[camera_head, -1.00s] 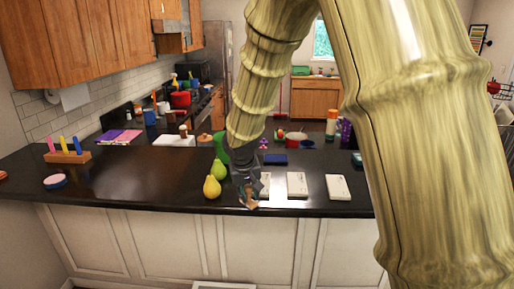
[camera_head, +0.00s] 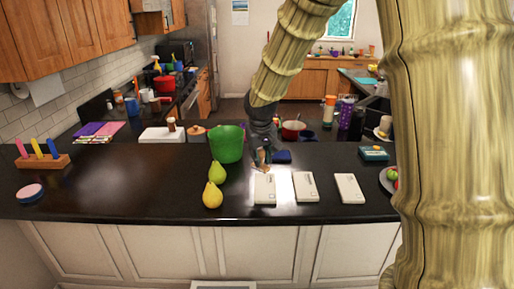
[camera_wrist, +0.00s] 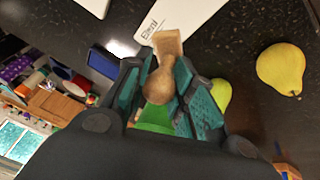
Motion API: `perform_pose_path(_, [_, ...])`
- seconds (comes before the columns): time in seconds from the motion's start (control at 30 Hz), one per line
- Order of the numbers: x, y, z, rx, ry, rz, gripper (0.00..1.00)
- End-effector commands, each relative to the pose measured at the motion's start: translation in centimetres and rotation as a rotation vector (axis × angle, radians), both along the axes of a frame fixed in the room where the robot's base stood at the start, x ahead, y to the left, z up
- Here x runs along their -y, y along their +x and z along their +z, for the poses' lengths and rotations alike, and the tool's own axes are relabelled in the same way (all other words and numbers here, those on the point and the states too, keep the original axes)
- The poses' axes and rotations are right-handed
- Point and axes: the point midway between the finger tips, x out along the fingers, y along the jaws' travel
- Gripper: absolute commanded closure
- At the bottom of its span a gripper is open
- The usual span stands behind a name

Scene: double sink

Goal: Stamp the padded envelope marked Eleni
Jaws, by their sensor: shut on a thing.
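My gripper (camera_head: 263,155) is shut on a wooden stamp (camera_wrist: 163,65), whose handle sits between the teal fingers in the wrist view. The gripper is just behind the leftmost white envelope (camera_head: 265,188), beside a dark blue pad (camera_head: 281,156). In the wrist view, the white envelope marked Eleni (camera_wrist: 185,14) lies just beyond the stamp's end, partly cut off by the frame; the stamp looks apart from it. It appears to be the leftmost one in the head view. The stamp's face is hidden, and I see no mark on the visible part of the envelope.
Two more white envelopes (camera_head: 305,186) (camera_head: 348,188) lie to the right on the black counter. Two pears (camera_head: 213,194) (camera_head: 217,172) and a green bucket (camera_head: 227,143) stand to the left. A teal box (camera_head: 373,153) lies at the right. The counter's left part is mostly clear.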

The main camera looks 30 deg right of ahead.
Motion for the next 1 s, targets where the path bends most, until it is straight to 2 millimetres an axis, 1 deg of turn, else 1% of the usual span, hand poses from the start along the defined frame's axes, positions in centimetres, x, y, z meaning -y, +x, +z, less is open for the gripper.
perform_pose_path(0.17, [0.6, -0.4, -0.3, 0.0, 0.0, -0.009, 0.91])
perform_pose_path(0.4, [1.5, -1.0, -1.9, 0.0, 0.0, -0.023, 0.91])
perform_pose_path(0.8, [1.4, -1.0, -5.3, -0.001, 0.0, -0.022, 0.91])
perform_pose_path(1.0, [1.3, -0.9, -6.0, -0.001, 0.0, -0.021, 0.91])
